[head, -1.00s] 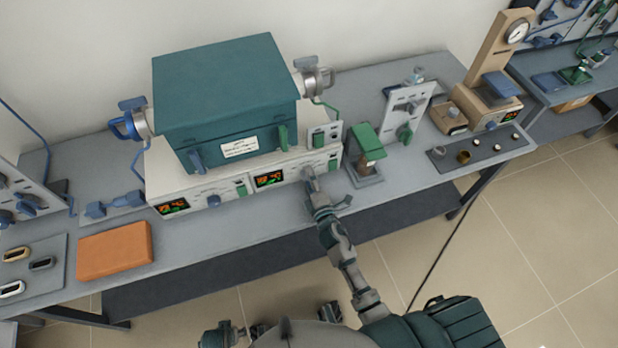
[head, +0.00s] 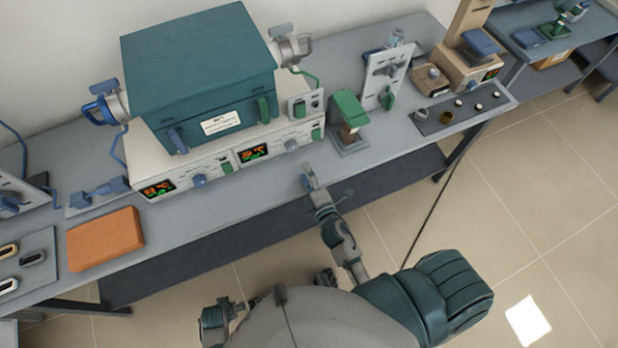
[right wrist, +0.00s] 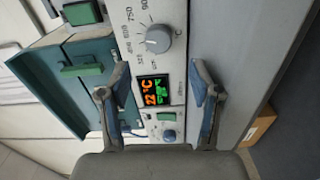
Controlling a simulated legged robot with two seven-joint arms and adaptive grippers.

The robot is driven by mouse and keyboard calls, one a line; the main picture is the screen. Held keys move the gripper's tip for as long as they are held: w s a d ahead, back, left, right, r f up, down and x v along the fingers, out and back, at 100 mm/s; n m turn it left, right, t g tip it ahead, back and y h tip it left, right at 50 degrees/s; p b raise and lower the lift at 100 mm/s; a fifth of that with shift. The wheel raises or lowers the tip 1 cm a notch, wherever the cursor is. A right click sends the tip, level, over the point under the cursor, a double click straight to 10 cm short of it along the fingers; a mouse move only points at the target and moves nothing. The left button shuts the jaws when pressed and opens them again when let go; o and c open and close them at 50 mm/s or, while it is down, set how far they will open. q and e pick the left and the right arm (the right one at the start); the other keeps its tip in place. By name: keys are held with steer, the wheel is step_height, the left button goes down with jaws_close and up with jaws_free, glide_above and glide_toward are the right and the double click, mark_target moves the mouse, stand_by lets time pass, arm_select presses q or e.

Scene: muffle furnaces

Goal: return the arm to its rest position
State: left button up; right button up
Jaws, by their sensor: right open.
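My right gripper (head: 308,178) is open and empty at the front edge of the bench, in front of the furnace's control panel and apart from it. In the right wrist view its two blue-tipped fingers (right wrist: 160,80) stand wide apart with nothing between them. Beyond them is the panel with a large grey dial (right wrist: 158,40), a lit display (right wrist: 153,92) and green switches. My right arm stretches forward from my body at the bottom of the head view. My left gripper cannot be made out.
The teal furnace (head: 200,65) stands on its white control base (head: 215,170). A green-topped device (head: 350,110) stands to its right, and an orange block (head: 105,238) lies at the left. The bench's front edge (head: 250,205) runs close by the gripper. Open floor lies at right.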

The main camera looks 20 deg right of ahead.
steer(key=shift+s+d+f, duration=0.1)
steer(key=shift+s, duration=1.05)
